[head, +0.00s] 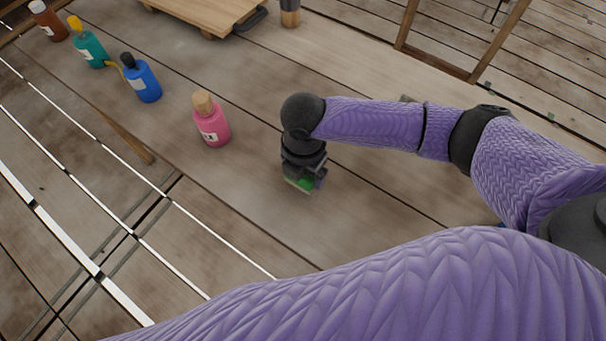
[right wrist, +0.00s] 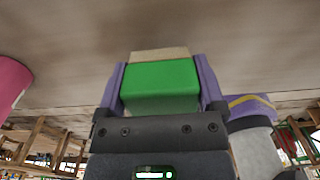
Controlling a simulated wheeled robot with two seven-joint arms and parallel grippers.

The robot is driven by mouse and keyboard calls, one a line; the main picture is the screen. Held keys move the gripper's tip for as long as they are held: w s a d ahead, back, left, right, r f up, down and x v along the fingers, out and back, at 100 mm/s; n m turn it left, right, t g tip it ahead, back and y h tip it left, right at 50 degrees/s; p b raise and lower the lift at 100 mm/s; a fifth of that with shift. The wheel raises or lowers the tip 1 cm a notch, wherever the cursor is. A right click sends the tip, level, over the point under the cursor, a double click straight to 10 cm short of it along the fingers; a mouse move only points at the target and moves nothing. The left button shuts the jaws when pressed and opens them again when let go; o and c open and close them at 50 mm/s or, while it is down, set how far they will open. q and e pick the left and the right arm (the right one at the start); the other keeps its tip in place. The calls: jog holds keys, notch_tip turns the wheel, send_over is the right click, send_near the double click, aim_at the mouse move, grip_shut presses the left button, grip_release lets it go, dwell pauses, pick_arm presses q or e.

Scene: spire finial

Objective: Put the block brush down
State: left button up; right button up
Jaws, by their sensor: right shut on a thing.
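The block brush has a green body and pale bristles, seen closely in the right wrist view (right wrist: 160,88). My right gripper (right wrist: 161,82) is shut on it, with one purple finger on each side of the green body. In the head view the right gripper (head: 304,180) points down over the wooden table, and only a bit of the green brush (head: 300,184) shows under it. The bristles face the table top. I cannot tell whether they touch it. My left gripper is not in view.
A pink bottle (head: 211,122) with a wooden cap stands left of the right gripper. Blue (head: 142,80), teal (head: 90,50) and brown (head: 47,22) bottles stand farther left. A wooden board (head: 205,12) is at the back. Bare table (head: 245,165) lies around the gripper.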

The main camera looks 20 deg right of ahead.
notch_tip(320, 180, down, 2)
jog(key=shift+f+b, duration=0.15)
jog(key=shift+b, duration=0.2)
jog(key=shift+f, duration=0.15)
jog(key=o, duration=1)
jog(key=shift+o, duration=0.2)
notch_tip(320, 180, up, 12)
jog(key=p, duration=0.5)
jog(key=shift+r, duration=0.25)
jog(key=shift+f, duration=0.1)
